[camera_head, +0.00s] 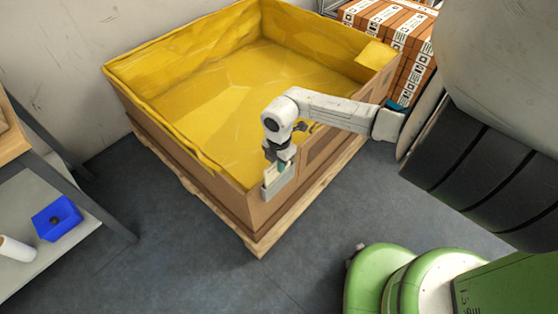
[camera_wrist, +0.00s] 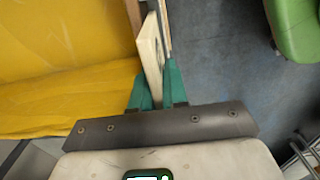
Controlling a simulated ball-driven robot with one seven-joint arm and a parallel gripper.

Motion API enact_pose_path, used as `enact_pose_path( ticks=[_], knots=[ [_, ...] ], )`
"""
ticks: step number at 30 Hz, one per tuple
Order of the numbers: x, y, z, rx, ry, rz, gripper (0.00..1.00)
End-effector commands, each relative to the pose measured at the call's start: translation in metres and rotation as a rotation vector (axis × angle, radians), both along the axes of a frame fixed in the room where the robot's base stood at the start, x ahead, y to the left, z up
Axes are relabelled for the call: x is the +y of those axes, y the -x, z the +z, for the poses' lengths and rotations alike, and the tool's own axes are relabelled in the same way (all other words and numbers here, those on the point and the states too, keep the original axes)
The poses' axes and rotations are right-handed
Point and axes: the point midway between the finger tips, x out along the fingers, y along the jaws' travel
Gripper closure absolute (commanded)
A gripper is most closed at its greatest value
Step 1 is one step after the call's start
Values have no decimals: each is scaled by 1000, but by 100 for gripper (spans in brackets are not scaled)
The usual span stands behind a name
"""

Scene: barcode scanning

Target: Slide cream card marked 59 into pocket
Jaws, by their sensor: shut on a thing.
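The cream card (camera_wrist: 150,58) is between the green fingertips of my gripper (camera_wrist: 160,88) in the wrist view. I see it nearly edge-on, so its marking cannot be read. In the head view my gripper (camera_head: 279,164) points down at the near corner of the yellow-lined box, and a bit of the card (camera_head: 271,174) shows below it. The grey pocket (camera_head: 279,184) is fixed on the outside of the box near that corner. The card's lower end is at the pocket's mouth; I cannot tell how far inside it is.
The large cardboard box (camera_head: 230,194) has a yellow liner (camera_head: 210,95) and stands on a wooden pallet (camera_head: 262,243). Orange labelled boxes (camera_head: 412,55) are stacked at the back right. A shelf with a blue bin (camera_head: 57,219) stands at left.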

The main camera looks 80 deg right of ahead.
Motion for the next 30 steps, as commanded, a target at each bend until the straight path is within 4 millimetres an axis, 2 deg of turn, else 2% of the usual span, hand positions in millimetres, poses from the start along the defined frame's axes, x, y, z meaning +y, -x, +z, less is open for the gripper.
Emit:
enact_pose_path(
  ticks=[8, 9, 18, 26, 30],
  knots=[
    [0, 0, -1, -1, 1, 0, 100],
    [0, 0, -1, -1, 1, 0, 85],
    [0, 0, -1, -1, 1, 0, 57],
    [0, 0, 0, -1, 1, 0, 57],
    [-1, 0, 13, -1, 2, 0, 57]
  ],
)
